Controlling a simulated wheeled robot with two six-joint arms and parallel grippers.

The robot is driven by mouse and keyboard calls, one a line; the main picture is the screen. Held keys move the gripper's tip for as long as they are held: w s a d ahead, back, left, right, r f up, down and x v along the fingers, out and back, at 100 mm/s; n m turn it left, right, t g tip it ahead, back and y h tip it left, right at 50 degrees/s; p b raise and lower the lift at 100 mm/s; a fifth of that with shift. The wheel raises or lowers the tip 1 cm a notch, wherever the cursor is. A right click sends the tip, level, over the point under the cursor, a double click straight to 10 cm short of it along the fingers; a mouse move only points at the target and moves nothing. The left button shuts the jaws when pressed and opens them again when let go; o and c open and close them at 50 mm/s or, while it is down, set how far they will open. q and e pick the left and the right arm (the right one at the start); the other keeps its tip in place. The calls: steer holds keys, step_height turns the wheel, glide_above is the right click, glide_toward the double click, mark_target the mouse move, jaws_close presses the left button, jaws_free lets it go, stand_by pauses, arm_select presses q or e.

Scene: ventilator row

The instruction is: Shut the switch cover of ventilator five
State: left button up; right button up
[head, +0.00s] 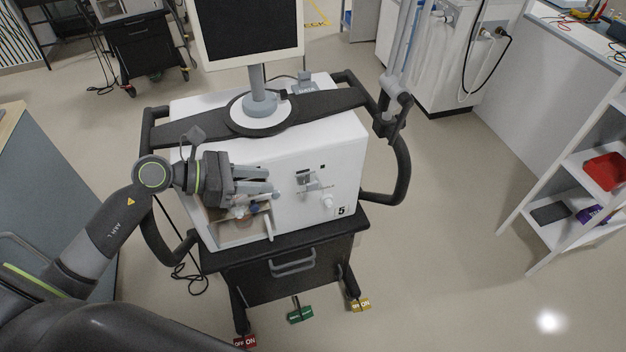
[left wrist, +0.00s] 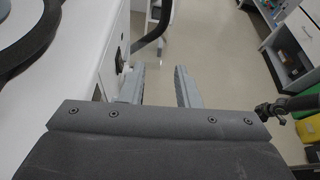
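Ventilator five (head: 345,165) is a white box with a black "5" label (head: 341,211) on its front, standing on a dark cart. A small grey flap-like part (head: 312,186), which looks like the switch cover, juts from the front face; its exact angle is hard to tell. A white knob (head: 327,201) sits below it. My left gripper (head: 268,187) is in front of the left part of the front face, its fingers pointing right toward the flap and apart from it. In the left wrist view its fingers (left wrist: 159,88) are spread with nothing between them. My right gripper is not visible.
Below my left gripper is an open compartment (head: 240,232) with small coloured parts, partly hidden. A screen (head: 250,30) stands on top. Black side handles (head: 402,170) flank the box. Coloured pedal tags (head: 300,312) lie low in front.

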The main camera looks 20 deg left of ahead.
mark_target(310, 183)
arm_select(q)
steer(key=p+x, duration=0.2)
steer(key=x, duration=1)
steer(key=shift+d, duration=0.15)
jaws_close()
